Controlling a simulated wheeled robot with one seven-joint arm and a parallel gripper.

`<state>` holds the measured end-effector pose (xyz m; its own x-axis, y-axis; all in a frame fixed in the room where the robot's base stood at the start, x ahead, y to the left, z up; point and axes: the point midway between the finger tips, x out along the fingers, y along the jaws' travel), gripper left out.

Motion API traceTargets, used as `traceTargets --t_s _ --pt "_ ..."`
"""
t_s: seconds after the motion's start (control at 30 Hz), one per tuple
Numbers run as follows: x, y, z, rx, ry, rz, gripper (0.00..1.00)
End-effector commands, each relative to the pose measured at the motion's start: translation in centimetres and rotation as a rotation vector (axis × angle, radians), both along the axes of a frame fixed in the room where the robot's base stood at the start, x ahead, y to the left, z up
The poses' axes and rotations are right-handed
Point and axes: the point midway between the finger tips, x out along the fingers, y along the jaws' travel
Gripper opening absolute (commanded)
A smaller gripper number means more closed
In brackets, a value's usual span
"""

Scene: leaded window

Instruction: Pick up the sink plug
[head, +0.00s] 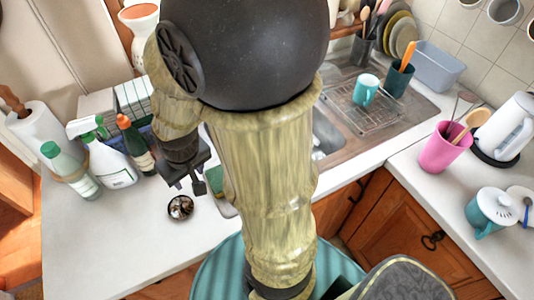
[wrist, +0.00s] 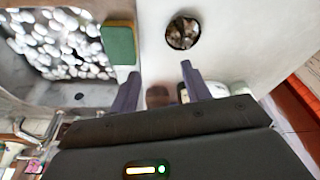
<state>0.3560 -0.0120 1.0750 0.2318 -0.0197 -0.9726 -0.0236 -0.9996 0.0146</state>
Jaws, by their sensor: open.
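A small round thing with a dark rim and a shiny brownish face, which looks like the sink plug (head: 181,208), lies flat on the white counter (head: 90,235). It also shows at the top of the wrist view (wrist: 183,33), beyond my fingertips and a little right of the middle between them. My gripper (head: 187,183) is open and empty, above the counter and just behind the plug in the head view. In the wrist view its two fingers (wrist: 158,74) stand apart with a gap between them. Nothing covers the plug in either view.
A green sponge (wrist: 120,45) lies by the sink edge, left of the plug in the wrist view. Bottles, including a white spray bottle (head: 108,165) and a dark bottle (head: 135,145), stand left of my gripper. The sink (head: 325,135) is behind my arm. Counter left of the plug is clear.

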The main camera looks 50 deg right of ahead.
Motion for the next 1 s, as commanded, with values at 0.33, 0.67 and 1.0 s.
traceTargets --t_s 0.33,0.67,1.0 --pt "3.5 -8.5 -4.6 -0.048 -0.006 -0.156 0.47" --pt "5.0 -18.1 -8.8 -0.054 -0.04 -0.31 0.47" --pt "3.7 -28.7 -12.7 -0.037 -0.119 -0.484 0.47"
